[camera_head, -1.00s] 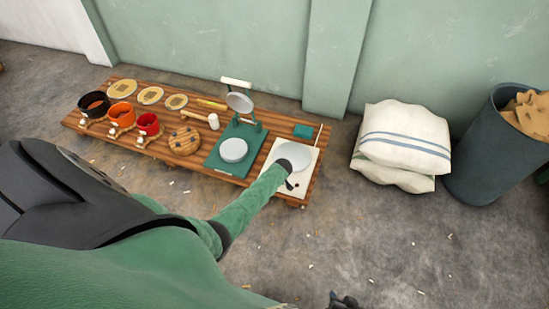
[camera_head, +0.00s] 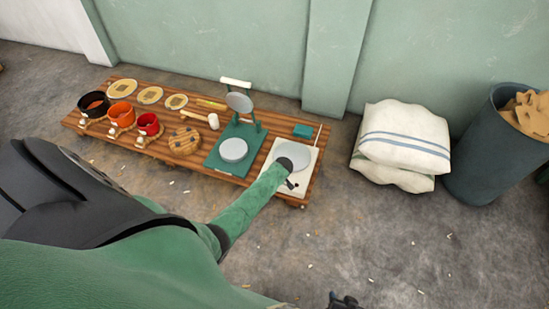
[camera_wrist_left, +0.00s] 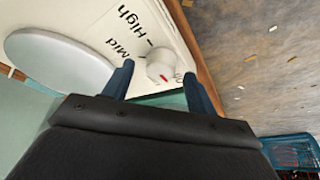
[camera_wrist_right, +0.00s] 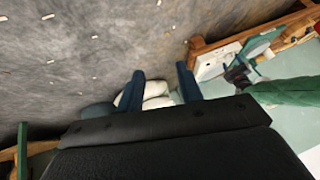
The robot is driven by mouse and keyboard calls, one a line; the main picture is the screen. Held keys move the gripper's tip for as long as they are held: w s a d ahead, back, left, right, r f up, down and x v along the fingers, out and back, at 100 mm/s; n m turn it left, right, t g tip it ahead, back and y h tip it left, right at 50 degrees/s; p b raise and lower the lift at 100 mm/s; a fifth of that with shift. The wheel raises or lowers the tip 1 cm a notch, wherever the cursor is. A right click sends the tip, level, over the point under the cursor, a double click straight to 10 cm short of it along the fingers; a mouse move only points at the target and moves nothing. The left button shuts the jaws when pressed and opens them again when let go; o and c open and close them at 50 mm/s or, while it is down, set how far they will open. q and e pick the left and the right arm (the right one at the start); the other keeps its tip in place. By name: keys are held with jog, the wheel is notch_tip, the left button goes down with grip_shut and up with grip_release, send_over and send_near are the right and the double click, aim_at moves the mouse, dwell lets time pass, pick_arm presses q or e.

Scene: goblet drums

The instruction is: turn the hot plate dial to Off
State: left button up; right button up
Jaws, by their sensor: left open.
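The hot plate (camera_head: 308,168) is a cream slab with a round grey disc, at the right end of the wooden platform. It also shows in the left wrist view (camera_wrist_left: 92,14), with "High" and "Mid" printed on it and a third label partly hidden. Its dial (camera_wrist_left: 160,66) is a white knob with a red mark facing the bottom of that view, away from "High". My left gripper (camera_wrist_left: 156,70) is open, its fingers on either side of the dial; I cannot tell whether they touch it. My right gripper (camera_wrist_right: 160,78) is open and empty, above the floor away from the platform.
Red, orange and black pots are farther left on the wooden platform (camera_head: 190,160). White sacks (camera_head: 403,140) and a grey bin (camera_head: 490,165) stand right.

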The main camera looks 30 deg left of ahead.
pick_arm(q)
jog(key=v, duration=0.5)
jog(key=shift+s+d+r+p, duration=0.15)
jog(key=shift+d+r+p, duration=0.15)
jog(key=shift+r, duration=0.25)
pick_arm(e)
jog(key=shift+w+r, duration=0.2)
jog(key=shift+r, duration=0.95)
jog(key=shift+w+r, duration=0.15)
jog(key=shift+r, duration=0.95)
jog(key=shift+s+f, duration=0.1)
jog(key=shift+s, duration=0.1)
jog(key=shift+d, duration=0.1)
